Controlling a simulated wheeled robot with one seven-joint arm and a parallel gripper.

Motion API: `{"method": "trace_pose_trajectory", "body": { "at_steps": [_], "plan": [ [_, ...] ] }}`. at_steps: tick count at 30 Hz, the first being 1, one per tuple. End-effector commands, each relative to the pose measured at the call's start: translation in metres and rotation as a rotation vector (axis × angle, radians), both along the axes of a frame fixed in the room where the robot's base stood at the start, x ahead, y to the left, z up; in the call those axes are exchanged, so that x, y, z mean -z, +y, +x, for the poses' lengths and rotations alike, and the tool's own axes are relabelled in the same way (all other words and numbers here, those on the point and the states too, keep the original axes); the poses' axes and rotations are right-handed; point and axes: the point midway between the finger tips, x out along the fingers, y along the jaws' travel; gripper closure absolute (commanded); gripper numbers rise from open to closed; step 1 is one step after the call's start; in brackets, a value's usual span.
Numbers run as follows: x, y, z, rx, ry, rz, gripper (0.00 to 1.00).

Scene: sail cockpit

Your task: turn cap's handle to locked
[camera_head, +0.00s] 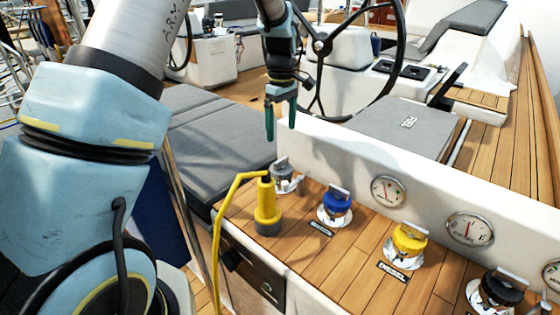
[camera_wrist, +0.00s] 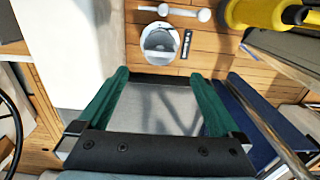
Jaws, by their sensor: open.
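Several deck caps with handles sit in a row on the teak ledge; I cannot tell which one the task means. The grey cap (camera_head: 282,177) is farthest back, followed by a blue cap (camera_head: 337,205), a yellow cap (camera_head: 409,240) marked diesel, and a black cap (camera_head: 501,290) at the lower right. My gripper (camera_head: 281,128) is open and empty, pointing down above and behind the grey cap, apart from it. In the wrist view, a round grey cap (camera_wrist: 160,42) lies beyond my open green fingers (camera_wrist: 160,76). Its handle's exact angle is unclear.
A yellow plug with its cable (camera_head: 266,207) stands upright beside the grey cap; it also shows in the wrist view (camera_wrist: 262,12). A white wall with gauges (camera_head: 388,191) rises behind the caps. Grey cushions (camera_head: 210,140) lie left, the steering wheel (camera_head: 322,45) behind.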

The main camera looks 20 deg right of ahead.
Motion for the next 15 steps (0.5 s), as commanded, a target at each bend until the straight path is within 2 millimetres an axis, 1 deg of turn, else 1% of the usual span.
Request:
{"method": "trace_pose_trajectory", "body": {
  "at_steps": [5,12,15],
  "plan": [
    [0.019,0.000,0.000,-0.003,0.002,0.002,0.00],
    [0.064,0.001,0.000,-0.002,0.003,0.003,0.00],
    [0.080,0.001,0.000,-0.001,0.002,0.001,0.00]
  ]
}}
